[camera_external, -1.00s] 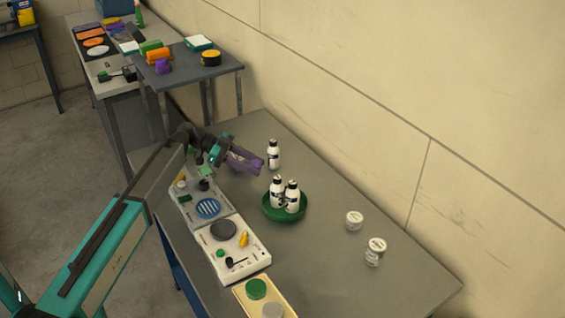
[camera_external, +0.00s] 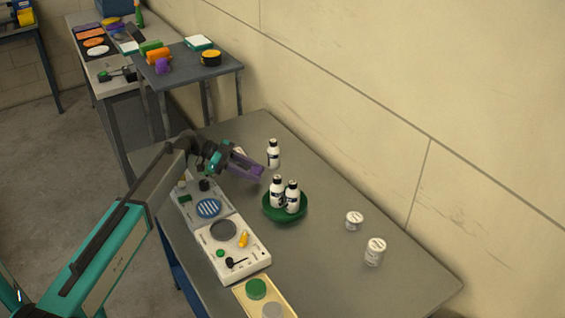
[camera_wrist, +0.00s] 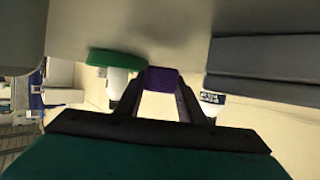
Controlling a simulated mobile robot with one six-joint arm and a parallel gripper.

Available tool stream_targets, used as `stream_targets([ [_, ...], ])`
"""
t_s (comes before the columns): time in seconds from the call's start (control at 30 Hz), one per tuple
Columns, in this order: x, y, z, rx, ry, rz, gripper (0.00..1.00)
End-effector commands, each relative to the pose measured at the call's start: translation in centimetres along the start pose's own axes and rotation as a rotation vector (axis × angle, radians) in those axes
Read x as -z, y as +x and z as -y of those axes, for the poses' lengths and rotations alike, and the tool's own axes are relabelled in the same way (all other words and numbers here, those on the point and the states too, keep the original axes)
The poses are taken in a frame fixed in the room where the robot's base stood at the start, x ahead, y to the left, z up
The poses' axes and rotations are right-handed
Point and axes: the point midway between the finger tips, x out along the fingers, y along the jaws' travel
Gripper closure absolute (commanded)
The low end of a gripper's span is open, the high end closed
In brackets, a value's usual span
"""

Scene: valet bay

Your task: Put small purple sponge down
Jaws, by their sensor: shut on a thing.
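My gripper (camera_external: 246,168) reaches over the left side of the grey table in the outside view, pointing right. It is shut on the small purple sponge (camera_wrist: 161,77), which sits between the fingertips in the wrist view. In the outside view the purple sponge (camera_external: 256,173) shows at the gripper's end, left of the green bowl and partly merged with the fingers. I cannot tell from the pictures whether it touches the table (camera_external: 335,190).
A white bottle (camera_external: 273,156) stands just right of my gripper. A green bowl (camera_external: 285,217) holds two bottles close by. Two white jars (camera_external: 375,252) (camera_external: 354,220) stand at right. White trays (camera_external: 262,258) line the table's left edge. Bare table lies between bowl and wall.

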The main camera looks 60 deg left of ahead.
Motion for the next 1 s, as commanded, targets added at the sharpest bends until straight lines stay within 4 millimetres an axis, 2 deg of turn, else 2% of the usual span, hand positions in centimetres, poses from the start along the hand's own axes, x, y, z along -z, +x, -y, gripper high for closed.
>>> stream_targets([
  [0.57, -0.64, 0.27, -0.02, -0.001, -0.001, 0.0, 0.86],
  [0.6, -0.66, 0.27, -0.03, -0.001, -0.001, 0.0, 0.61],
  [0.7, -0.7, 0.29, -0.04, -0.001, -0.002, 0.0, 0.46],
  [1.0, -0.78, 0.32, -0.07, -0.002, -0.003, 0.001, 0.46],
])
